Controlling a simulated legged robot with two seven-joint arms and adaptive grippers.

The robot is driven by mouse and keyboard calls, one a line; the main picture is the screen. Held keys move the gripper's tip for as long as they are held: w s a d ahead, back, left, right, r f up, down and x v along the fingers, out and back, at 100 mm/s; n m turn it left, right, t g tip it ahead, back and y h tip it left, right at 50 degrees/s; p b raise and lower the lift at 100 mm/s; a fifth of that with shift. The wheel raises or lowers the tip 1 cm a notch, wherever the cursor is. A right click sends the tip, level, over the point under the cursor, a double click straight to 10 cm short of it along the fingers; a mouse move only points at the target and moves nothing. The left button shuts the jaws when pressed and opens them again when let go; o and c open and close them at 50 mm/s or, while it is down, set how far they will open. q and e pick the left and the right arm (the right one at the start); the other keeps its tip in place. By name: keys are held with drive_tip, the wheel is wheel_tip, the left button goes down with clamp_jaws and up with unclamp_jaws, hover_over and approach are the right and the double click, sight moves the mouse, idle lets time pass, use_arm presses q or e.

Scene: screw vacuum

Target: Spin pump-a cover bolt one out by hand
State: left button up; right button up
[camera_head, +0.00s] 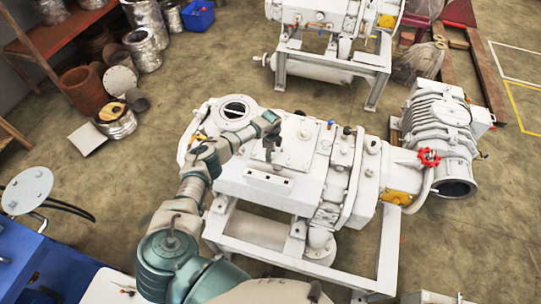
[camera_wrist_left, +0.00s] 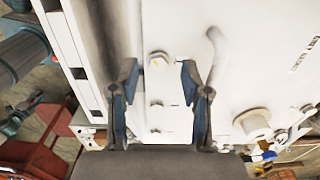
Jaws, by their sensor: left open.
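The white pump (camera_head: 300,150) stands on a pale steel frame in the middle of the head view. My left arm reaches over it from the lower left. My left gripper (camera_head: 271,150) points down at the pump's top. In the left wrist view, my left gripper (camera_wrist_left: 159,68) is open and its two blue-black fingers are apart. A pale hex-headed bolt (camera_wrist_left: 158,60) shows in the gap between the fingertips, and neither finger visibly touches it. A second bolt (camera_wrist_left: 157,103) shows further down between the fingers. Which bolt is cover bolt one is not marked. My right gripper is out of view.
A red valve handwheel (camera_head: 429,157) sits at the pump's right end. A second white pump (camera_head: 330,30) stands behind. A blue cart (camera_head: 40,262) is at the lower left. A red shelf (camera_head: 55,38) with pots and ducts is at the upper left.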

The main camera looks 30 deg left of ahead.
use_arm(q)
wheel_tip(320, 180, up, 10)
idle(0.3)
idle(0.3)
